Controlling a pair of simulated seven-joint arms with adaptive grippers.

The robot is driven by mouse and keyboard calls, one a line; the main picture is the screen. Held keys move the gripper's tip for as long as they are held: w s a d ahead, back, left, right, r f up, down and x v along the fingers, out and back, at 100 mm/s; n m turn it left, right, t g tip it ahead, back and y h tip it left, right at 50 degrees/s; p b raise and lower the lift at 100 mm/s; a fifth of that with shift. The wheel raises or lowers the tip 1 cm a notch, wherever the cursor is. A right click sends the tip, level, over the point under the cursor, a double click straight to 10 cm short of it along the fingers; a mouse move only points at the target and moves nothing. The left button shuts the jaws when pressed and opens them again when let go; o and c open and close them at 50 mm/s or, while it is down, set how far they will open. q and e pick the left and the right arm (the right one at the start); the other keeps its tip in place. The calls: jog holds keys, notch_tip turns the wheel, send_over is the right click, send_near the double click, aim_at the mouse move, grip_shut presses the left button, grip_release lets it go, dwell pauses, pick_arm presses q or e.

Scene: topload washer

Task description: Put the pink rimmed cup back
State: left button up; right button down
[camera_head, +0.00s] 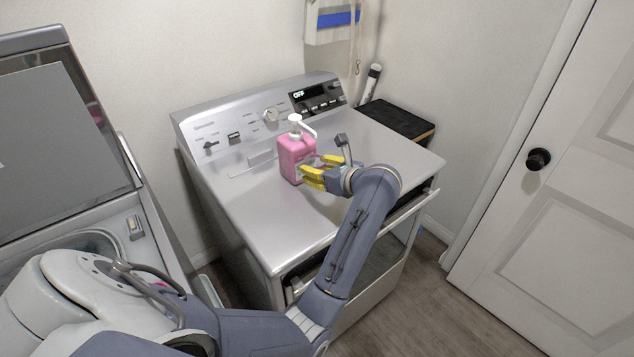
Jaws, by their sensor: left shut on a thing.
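A pink pump bottle (291,157) with a white pump top stands upright on the silver machine's top (250,205). My left gripper (309,173) has yellow fingers at the right side of the bottle, low down, and is shut on it. The fingers hide part of that side, so the contact is hard to make out. I cannot pick out a pink rimmed cup. A small pink patch (160,284) shows behind my arm at lower left, too hidden to name. My right gripper is not in view.
An open top-load washer (150,240) with its lid (65,140) raised stands at left. The silver machine's control panel (265,118) rises behind the bottle. A black-topped box (397,120) stands behind the machine at right. A white door (560,180) is at right. The silver top's front left is bare.

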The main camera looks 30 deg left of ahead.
pick_arm(q)
jog(key=shift+f, duration=2.15)
jog(key=shift+f, duration=0.15)
jog(key=o, duration=1.1)
jog(key=shift+c, duration=0.2)
jog(key=shift+v, duration=2.1)
